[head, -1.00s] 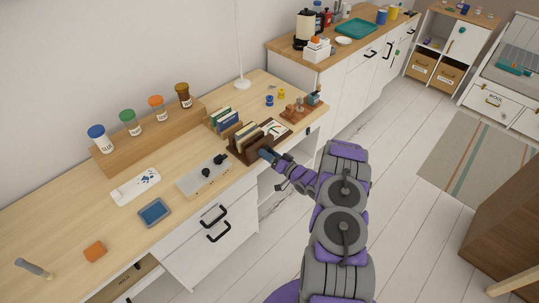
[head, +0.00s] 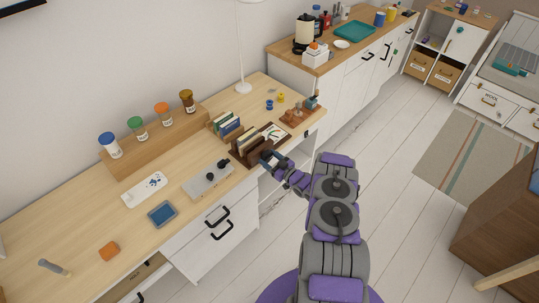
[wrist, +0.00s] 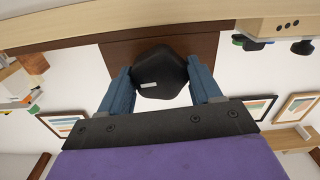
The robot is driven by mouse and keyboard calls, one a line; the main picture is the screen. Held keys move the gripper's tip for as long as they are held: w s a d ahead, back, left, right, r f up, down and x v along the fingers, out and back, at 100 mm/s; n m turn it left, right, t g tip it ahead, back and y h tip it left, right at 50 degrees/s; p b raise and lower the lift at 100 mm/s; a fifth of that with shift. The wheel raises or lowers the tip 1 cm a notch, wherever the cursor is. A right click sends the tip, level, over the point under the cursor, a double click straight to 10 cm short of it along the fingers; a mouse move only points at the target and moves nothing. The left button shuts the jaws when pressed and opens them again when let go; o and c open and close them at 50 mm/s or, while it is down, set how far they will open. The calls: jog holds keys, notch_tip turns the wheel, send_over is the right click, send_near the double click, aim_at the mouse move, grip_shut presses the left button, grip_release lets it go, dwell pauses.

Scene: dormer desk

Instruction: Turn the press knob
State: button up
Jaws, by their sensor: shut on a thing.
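The press knob (wrist: 160,70) is black and many-sided with a small pale mark on its face. It stands out from a dark brown wooden front (wrist: 120,52) in the wrist view. My gripper (wrist: 160,78) has its two blue fingers shut on the knob, one on either side. In the head view my gripper (head: 269,157) is at the front of the dark brown wooden unit (head: 247,158), which has upright cards or slats in it. The knob is hidden there behind my gripper.
A grey plate with black knobs (head: 203,187) lies left of the brown unit. A blue tray (head: 162,214), an orange block (head: 108,251) and a jar rack (head: 143,158) are further left. A wooden stand (head: 302,113) is to the right.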

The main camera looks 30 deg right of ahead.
jog(key=n+p, duration=0.4)
jog(key=shift+s+n, duration=0.1)
jog(key=shift+n, duration=0.2)
jog(key=n, duration=0.3)
jog(key=shift+f+n, duration=0.2)
jog(key=shift+n, duration=0.1)
jog(key=n+b, duration=0.1)
jog(key=n, duration=0.4)
jog(key=shift+n, duration=0.3)
jog(key=n+b, duration=0.2)
jog(key=n, duration=0.4)
jog(key=shift+f+b, duration=0.15)
jog(key=shift+b, duration=0.25)
jog(key=n+b, duration=0.2)
jog(key=n, duration=0.2)
jog(key=shift+n, duration=0.4)
jog(key=n+b, duration=0.3)
jog(key=n, duration=0.6)
jog(key=shift+s+n+b, duration=0.1)
jog(key=shift+n+b, duration=0.3)
jog(key=n, duration=0.4)
jog(key=shift+n, duration=0.4)
